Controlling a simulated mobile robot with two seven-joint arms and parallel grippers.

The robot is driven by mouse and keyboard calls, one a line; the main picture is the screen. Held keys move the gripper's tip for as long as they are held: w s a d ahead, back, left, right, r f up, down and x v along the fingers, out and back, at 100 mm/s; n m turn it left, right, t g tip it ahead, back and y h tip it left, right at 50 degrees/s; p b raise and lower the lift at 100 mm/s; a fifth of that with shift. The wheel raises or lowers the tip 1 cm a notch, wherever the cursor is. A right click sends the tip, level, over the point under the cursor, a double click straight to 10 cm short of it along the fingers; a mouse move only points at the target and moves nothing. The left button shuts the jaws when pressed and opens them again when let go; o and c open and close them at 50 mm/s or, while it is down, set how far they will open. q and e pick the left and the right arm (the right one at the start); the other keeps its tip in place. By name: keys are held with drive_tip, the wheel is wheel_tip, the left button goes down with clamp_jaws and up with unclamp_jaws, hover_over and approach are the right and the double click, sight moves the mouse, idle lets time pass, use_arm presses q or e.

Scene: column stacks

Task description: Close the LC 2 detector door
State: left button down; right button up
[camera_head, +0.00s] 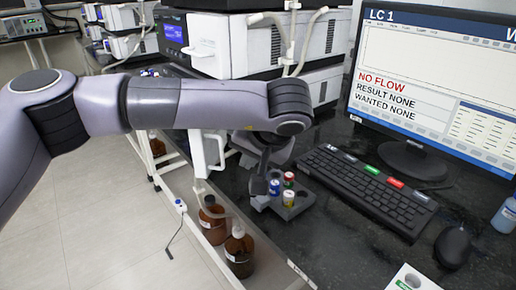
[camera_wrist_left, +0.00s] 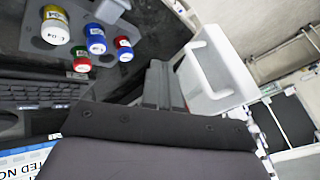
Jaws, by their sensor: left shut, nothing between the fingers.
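A white door panel with a raised handle (camera_head: 208,152) hangs open at the bench's front edge, below my left arm. It also shows large in the left wrist view (camera_wrist_left: 222,72), right beside the fingers. No label on it is readable, so I cannot tell from the pictures that it is the LC 2 one. My left gripper (camera_head: 262,178) points down over the bench, right of the panel. Its grey fingers (camera_wrist_left: 158,85) are shut with nothing between them; whether they touch the panel is unclear. My forearm hides much of the instrument behind. My right gripper is not in view.
A grey vial rack (camera_head: 296,207) with coloured-cap vials stands close beside the left gripper. A keyboard (camera_head: 368,190), mouse (camera_head: 454,247) and monitor (camera_head: 430,85) reading LC 1 are at right. Brown bottles (camera_head: 239,252) stand below the bench. The floor at left is mostly clear.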

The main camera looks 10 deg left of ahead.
sight(219, 138)
use_arm(q)
drive_tip(key=shift+w+a+r, duration=0.1)
drive_tip(key=shift+a, duration=0.8)
drive_tip(key=shift+w+a+r, duration=0.1)
drive_tip(key=shift+a, duration=0.8)
drive_tip(key=shift+a, duration=0.1)
